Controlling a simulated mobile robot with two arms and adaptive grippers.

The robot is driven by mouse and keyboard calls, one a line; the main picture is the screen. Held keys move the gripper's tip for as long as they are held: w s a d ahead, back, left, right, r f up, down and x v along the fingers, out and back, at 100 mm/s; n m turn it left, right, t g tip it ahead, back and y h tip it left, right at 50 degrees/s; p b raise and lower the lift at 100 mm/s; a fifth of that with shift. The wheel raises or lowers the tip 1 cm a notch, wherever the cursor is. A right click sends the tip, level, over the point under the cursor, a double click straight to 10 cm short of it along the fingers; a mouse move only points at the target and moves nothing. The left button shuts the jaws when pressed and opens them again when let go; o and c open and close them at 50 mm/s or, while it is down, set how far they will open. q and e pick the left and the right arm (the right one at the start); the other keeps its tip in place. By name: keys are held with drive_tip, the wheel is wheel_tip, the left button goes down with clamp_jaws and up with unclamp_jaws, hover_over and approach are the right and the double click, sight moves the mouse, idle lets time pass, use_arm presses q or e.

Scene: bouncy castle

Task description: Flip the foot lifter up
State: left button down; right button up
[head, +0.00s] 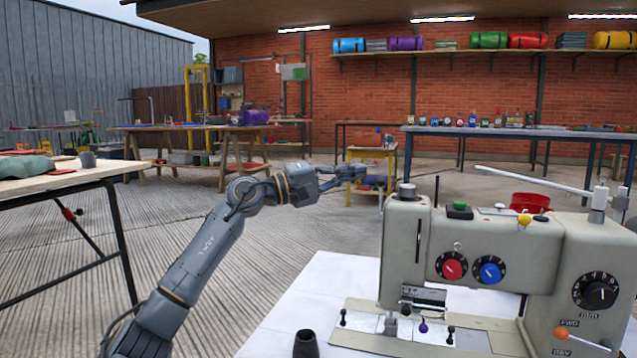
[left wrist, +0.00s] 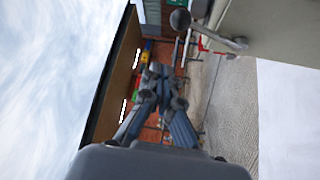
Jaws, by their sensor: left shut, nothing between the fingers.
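A beige sewing machine (head: 505,255) stands on a white table at the right of the head view. Its foot lifter is not clearly identifiable there, and its back is hidden. A small purple knob (head: 423,327) shows low by the needle area. In the left wrist view, a grey lever with a round dark end (left wrist: 180,18) sticks out beside a pale machine body (left wrist: 275,25); I cannot tell for sure whether it is the lifter. My left gripper (head: 360,172) is shut and empty, behind and left of the machine's head, apart from it. It also shows in the left wrist view (left wrist: 156,72). My right gripper is out of view.
The white table (head: 315,290) has clear room left of the machine. A dark cone-shaped object (head: 306,345) stands at its front. A long pale arm (head: 540,180) crosses above the machine. A red bucket (head: 530,203) is behind it. Workbenches stand farther back.

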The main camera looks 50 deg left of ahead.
use_arm(q)
drive_tip(key=b+v, duration=0.1)
drive_tip(key=v, duration=0.6)
drive_tip(key=shift+s+f, duration=0.15)
drive_tip(key=shift+f, duration=0.15)
drive_tip(key=shift+a, duration=0.1)
idle(0.3)
